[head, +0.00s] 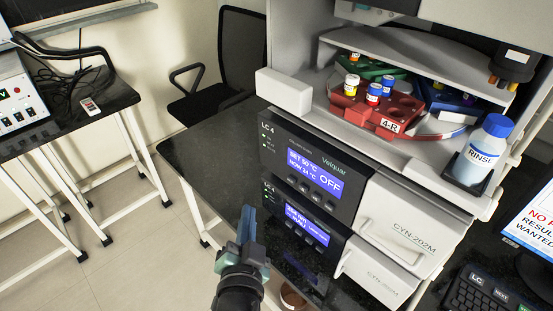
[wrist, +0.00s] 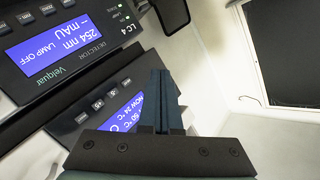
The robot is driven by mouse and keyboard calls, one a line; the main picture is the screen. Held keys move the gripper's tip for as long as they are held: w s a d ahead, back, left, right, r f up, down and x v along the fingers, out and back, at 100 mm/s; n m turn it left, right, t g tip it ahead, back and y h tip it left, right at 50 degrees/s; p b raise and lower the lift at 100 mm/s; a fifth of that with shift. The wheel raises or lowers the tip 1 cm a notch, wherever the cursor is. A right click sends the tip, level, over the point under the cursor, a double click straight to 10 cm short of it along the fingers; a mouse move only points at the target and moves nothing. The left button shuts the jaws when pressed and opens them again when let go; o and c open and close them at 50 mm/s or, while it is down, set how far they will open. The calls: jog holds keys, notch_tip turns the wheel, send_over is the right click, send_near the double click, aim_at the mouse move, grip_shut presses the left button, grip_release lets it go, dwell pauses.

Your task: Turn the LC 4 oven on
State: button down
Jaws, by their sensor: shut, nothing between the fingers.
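The LC 4 oven (head: 345,200) is the upper dark Velquar unit in the head view. Its lit blue display (head: 315,173) reads SET 50 °C, NOW 24 °C and OFF. Small buttons sit in a row along the display's lower edge. In the wrist view the picture is upside down, and the oven's display (wrist: 112,115) is partly cut off behind my gripper. My gripper (head: 248,212) is shut and empty, fingers pointing up, left of the two units' fronts in the head view. Its fingers also show in the wrist view (wrist: 160,78), with no contact with a button visible.
Below the oven is a similar unit, the detector (wrist: 55,45), reading 254 nm and LAMP OFF. A CYN-202M door (head: 412,222) is right of the oven. Above stand a red rack (head: 350,112) with vials and a RINSE bottle (head: 478,155). A chair (head: 240,50) stands behind.

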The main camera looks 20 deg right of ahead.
aim_at(291, 180)
jog(key=shift+r, duration=0.1)
dwell(0.4)
jog(key=w+d+p, duration=0.3)
jog(key=d+p, duration=0.4)
jog(key=d, duration=0.1)
jog(key=shift+d, duration=0.1)
dwell(2.0)
jog(key=shift+w+d, duration=0.15)
jog(key=shift+d, duration=0.2)
